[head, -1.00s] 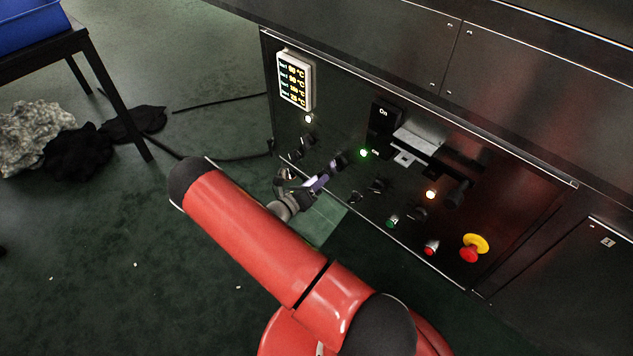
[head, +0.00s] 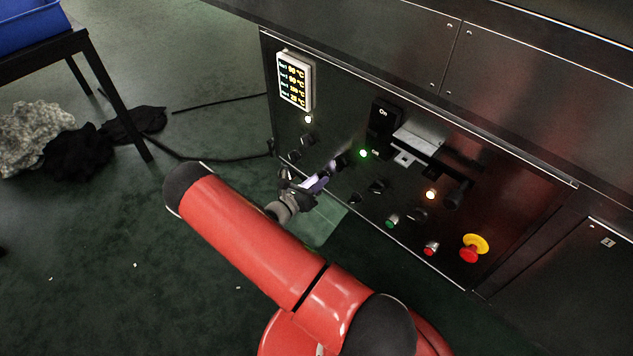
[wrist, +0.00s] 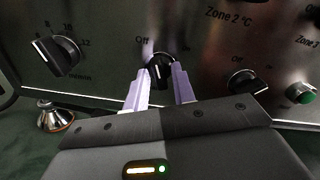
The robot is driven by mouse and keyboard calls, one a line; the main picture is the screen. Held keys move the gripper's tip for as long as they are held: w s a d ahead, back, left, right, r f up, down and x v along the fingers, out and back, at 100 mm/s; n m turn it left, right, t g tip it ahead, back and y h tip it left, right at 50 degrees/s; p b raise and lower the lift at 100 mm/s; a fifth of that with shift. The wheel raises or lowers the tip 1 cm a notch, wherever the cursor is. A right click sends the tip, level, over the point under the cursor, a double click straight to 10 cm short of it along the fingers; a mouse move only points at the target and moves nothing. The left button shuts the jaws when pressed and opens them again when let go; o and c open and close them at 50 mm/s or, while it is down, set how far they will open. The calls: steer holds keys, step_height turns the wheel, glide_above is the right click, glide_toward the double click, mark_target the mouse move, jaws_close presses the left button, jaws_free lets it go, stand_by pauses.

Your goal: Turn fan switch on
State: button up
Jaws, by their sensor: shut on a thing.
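A small black rotary switch (wrist: 160,68) on the dark metal panel sits between the tips of my gripper (wrist: 162,80) in the wrist view. The gripper's two lilac fingers are shut on it from both sides. In the head view, my gripper (head: 326,177) reaches up to the lower left part of the panel, and the fingers and wrist partly hide the switch.
A speed dial (wrist: 58,54) marked m/min is left of the gripped switch, and another "Off" knob (wrist: 248,83) and a green button (wrist: 301,93) are right. The temperature display (head: 294,81), red button (head: 431,249) and emergency stop (head: 473,249) share the panel (head: 345,110).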

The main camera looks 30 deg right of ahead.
steer(key=m, duration=1.2)
steer(key=shift+f+m, duration=0.1)
steer(key=shift+m, duration=0.2)
stand_by(0.4)
steer(key=o, duration=0.7)
steer(key=shift+s+a, duration=0.1)
steer(key=shift+a, duration=0.05)
steer(key=v, duration=0.7)
steer(key=shift+s+a+p, duration=0.1)
steer(key=shift+a+p, duration=0.2)
steer(key=shift+p, duration=0.05)
